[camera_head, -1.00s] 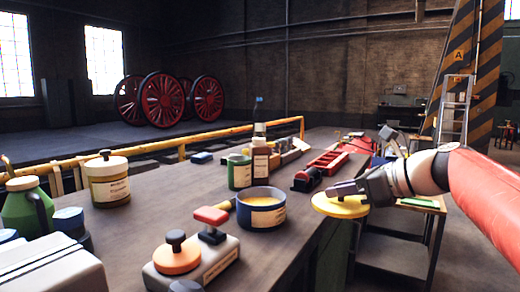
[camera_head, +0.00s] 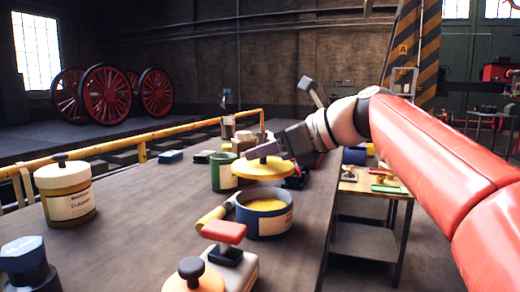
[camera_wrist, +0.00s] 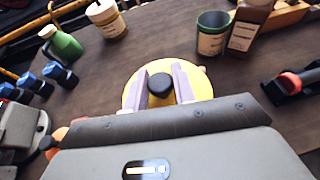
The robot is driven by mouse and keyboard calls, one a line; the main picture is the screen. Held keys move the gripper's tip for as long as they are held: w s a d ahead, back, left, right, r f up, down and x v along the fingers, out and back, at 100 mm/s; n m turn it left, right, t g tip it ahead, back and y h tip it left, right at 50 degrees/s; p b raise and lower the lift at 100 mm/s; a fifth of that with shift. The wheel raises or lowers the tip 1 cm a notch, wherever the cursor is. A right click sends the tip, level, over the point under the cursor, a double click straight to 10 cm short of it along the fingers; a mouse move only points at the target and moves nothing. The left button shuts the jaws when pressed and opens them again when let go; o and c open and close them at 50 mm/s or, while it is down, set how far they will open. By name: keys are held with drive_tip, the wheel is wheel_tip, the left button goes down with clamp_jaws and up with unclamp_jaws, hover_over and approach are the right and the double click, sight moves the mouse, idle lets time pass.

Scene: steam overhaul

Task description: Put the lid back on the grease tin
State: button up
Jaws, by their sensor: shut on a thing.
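The yellow lid (camera_head: 262,169) with a dark knob is held in the air by my gripper (camera_head: 268,150), which is shut on the knob. In the wrist view the lid (camera_wrist: 202,82) lies flat between and below the two fingers (camera_wrist: 163,88), with the black knob between them. The open grease tin (camera_head: 264,222) is blue with a pale label and yellow grease inside. It stands on the bench in front of and below the lid, which is apart from it. The tin does not show in the wrist view.
A brush-like tool (camera_head: 216,213) lies beside the tin. A red-handled block (camera_head: 224,233) stands in front. A green can (camera_head: 222,172) stands behind, near the lid. A cleaner jar (camera_head: 66,192) is at left. The bench (camera_head: 150,205) is clear between them.

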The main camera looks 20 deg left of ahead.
sight(273, 165)
wheel_tip(273, 165, down, 3)
drive_tip(key=b, duration=0.3)
drive_tip(key=shift+f, duration=0.2)
drive_tip(key=shift+f+b, duration=0.65)
drive_tip(key=shift+f, duration=0.25)
drive_tip(key=shift+d+p, duration=0.15)
drive_tip(key=shift+p, duration=0.45)
drive_tip(key=shift+f+p, duration=0.2)
drive_tip(key=shift+p, duration=0.45)
idle(1.7)
drive_tip(key=o, duration=1.5)
